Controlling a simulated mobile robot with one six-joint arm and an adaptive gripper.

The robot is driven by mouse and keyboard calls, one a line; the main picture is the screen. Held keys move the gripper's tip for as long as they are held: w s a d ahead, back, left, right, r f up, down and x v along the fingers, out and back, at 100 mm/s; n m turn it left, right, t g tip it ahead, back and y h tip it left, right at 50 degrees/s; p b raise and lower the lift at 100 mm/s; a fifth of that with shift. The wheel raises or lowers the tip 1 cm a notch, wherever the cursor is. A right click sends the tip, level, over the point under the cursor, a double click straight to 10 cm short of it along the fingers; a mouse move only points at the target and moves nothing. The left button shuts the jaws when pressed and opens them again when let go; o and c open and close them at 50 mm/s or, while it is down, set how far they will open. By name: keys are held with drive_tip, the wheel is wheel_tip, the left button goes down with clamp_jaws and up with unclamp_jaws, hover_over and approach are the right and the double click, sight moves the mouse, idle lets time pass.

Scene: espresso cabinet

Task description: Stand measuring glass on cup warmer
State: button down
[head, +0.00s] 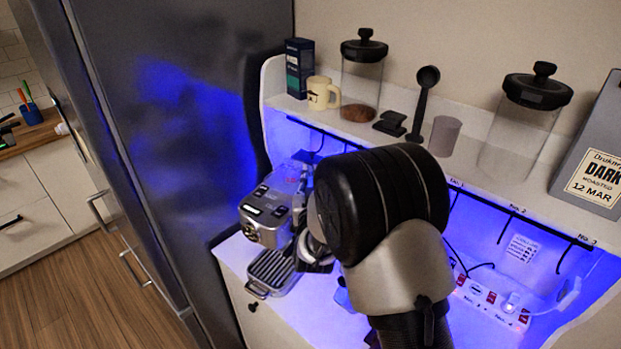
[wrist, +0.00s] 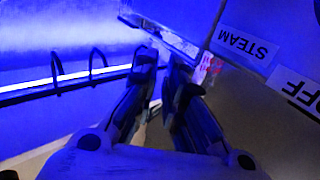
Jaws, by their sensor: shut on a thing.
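My gripper (wrist: 163,75) shows in the wrist view, its two dark fingers close together and shut on a clear, pale-edged thing with small red marks, which looks like the measuring glass (wrist: 170,38). The glass is partly hidden by the fingertips. In the head view my wrist hides most of the gripper. The espresso machine (head: 264,218) stands at the left of the cabinet, with its top, the cup warmer (head: 287,174), partly visible beside my arm. I cannot tell whether the glass touches it. The machine's STEAM label (wrist: 243,44) shows in the wrist view.
A drip tray (head: 271,268) is at the machine's front. The shelf above carries a mug (head: 322,93), lidded jars (head: 361,75), a black scoop (head: 421,100), a grey cup (head: 444,136) and a coffee bag (head: 597,150). Hooks (wrist: 97,64) line the back. A power strip (head: 492,300) lies right.

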drive_tip(key=c, duration=2.1)
unclamp_jaws()
drive_tip(key=shift+f, duration=0.25)
drive_tip(key=shift+c, duration=0.2)
drive_tip(key=o, duration=0.5)
drive_tip(key=shift+r, duration=0.1)
drive_tip(key=shift+c, duration=0.2)
drive_tip(key=shift+r, duration=0.15)
drive_tip(key=s+d+r+g, duration=0.1)
drive_tip(key=s+d+g, duration=0.3)
drive_tip(key=s, duration=1)
drive_tip(key=s+d+r+g+h, duration=0.1)
drive_tip(key=s+d+r+g, duration=0.1)
drive_tip(key=s+d+g, duration=0.3)
drive_tip(key=s+d+r+m+g, duration=0.1)
drive_tip(key=s+d+g, duration=0.3)
drive_tip(key=s, duration=2.1)
drive_tip(key=d+r, duration=0.1)
drive_tip(key=d, duration=0.5)
drive_tip(key=shift+d+h+b, duration=0.2)
drive_tip(key=shift+h+b, duration=0.15)
drive_tip(key=shift+h, duration=0.05)
